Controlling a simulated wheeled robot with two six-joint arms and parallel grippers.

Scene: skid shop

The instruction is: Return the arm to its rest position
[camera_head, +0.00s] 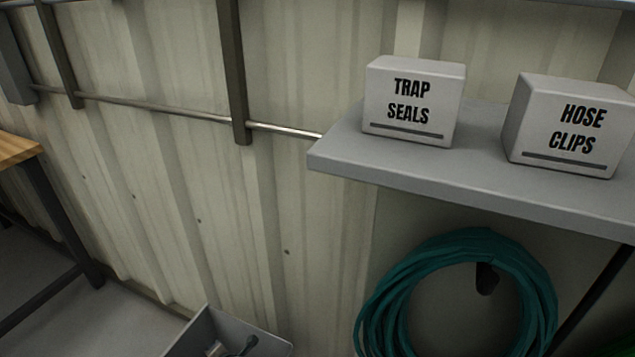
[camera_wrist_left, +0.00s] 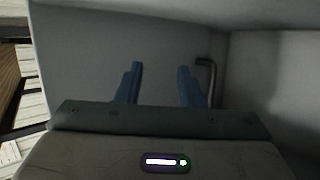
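My left gripper (camera_wrist_left: 160,80) shows in the left wrist view, with its two blue fingers spread apart. Nothing is visible between the fingers. They are in front of the plain grey inner faces of what looks like a bin (camera_wrist_left: 85,50). A dark bent rod (camera_wrist_left: 208,75) stands just right of the right finger; whether they touch is unclear. Neither gripper shows in the head view, and my right gripper is in no view.
In the head view, an open grey bin (camera_head: 262,345) holds partly visible items at the bottom. A grey shelf (camera_head: 330,155) carries a "TRAP SEALS" box (camera_head: 412,100) and a "HOSE CLIPS" box (camera_head: 568,125). A coiled green hose (camera_head: 385,310) hangs below. A wood-topped bench (camera_head: 15,150) stands left.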

